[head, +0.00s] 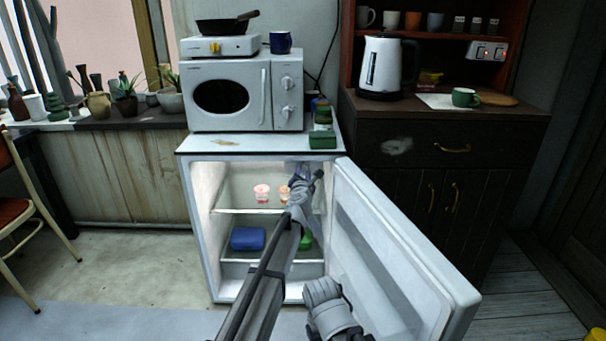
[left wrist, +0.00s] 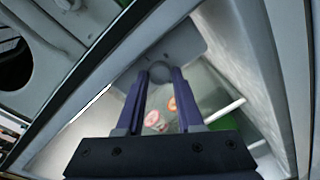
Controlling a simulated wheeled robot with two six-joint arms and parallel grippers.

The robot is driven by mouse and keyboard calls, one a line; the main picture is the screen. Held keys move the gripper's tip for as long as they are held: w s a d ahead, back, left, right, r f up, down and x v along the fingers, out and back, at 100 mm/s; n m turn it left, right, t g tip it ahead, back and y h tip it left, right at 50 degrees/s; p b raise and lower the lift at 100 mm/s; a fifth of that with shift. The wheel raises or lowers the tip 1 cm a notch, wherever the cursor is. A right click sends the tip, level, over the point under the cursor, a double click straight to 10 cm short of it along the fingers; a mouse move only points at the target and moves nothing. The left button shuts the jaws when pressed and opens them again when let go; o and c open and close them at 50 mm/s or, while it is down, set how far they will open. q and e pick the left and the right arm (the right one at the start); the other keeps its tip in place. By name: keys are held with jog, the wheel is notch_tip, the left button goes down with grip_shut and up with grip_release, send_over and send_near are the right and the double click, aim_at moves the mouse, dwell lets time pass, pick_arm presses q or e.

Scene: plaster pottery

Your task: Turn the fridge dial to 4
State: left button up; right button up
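The small white fridge (head: 190,205) stands with its door (head: 395,250) swung open to the right. My left arm reaches into its upper compartment, and my left gripper (head: 302,172) is near the top right inside. In the left wrist view, the round grey dial (left wrist: 160,72) sits on a grey housing (left wrist: 185,45) in the fridge. The two dark fingers of my left gripper (left wrist: 160,78) are apart, with the dial between or just beyond their tips. I cannot tell whether they touch it. The dial's numbers are not readable.
Two small cups (head: 262,193) stand on the upper glass shelf, with a blue container (head: 248,239) and a green item (head: 306,241) below. A microwave (head: 245,95) and a green box (head: 323,140) are on top. A dark cabinet (head: 440,140) stands to the right.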

pick_arm(q)
jog(key=o, duration=0.5)
jog(key=shift+c, duration=0.2)
jog(key=s, duration=0.7)
jog(key=shift+s+r, duration=0.25)
jog(key=shift+s, duration=0.15)
jog(key=shift+a, duration=0.15)
